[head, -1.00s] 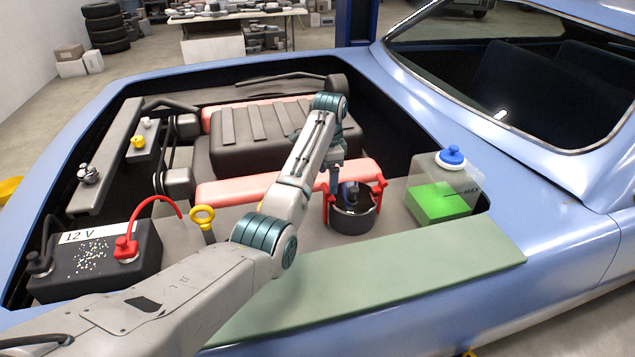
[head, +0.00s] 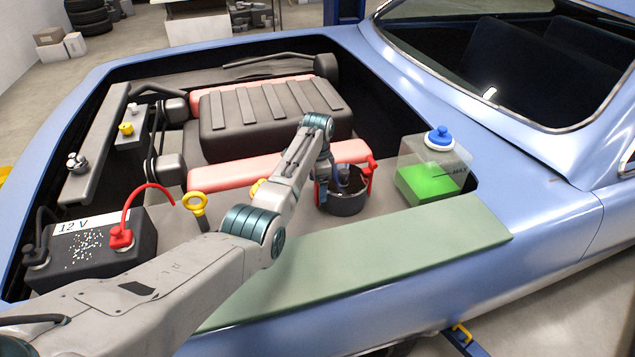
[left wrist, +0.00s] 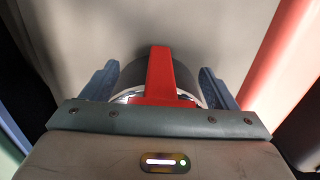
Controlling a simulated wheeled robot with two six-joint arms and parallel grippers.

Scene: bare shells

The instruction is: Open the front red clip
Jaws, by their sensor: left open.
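A dark round canister (head: 346,203) with red clips stands in the engine bay. One red clip (head: 372,176) shows clearly on its right side. My left gripper (head: 327,193) is at the canister's left side and hides that part. In the left wrist view a red clip (left wrist: 160,75) stands between the two open blue-grey fingers, with a gap on each side. The dark canister (left wrist: 188,82) with its silver rim shows behind it. I cannot tell from the wrist view which clip this is. My right gripper is not in view.
A clear tank (head: 430,180) with green liquid and a blue cap stands right of the canister. A green mat (head: 380,255) lies on the near fender. A 12 V battery (head: 90,250) is at left, beside a yellow ring handle (head: 195,203). A pink-red bar (head: 235,172) runs behind.

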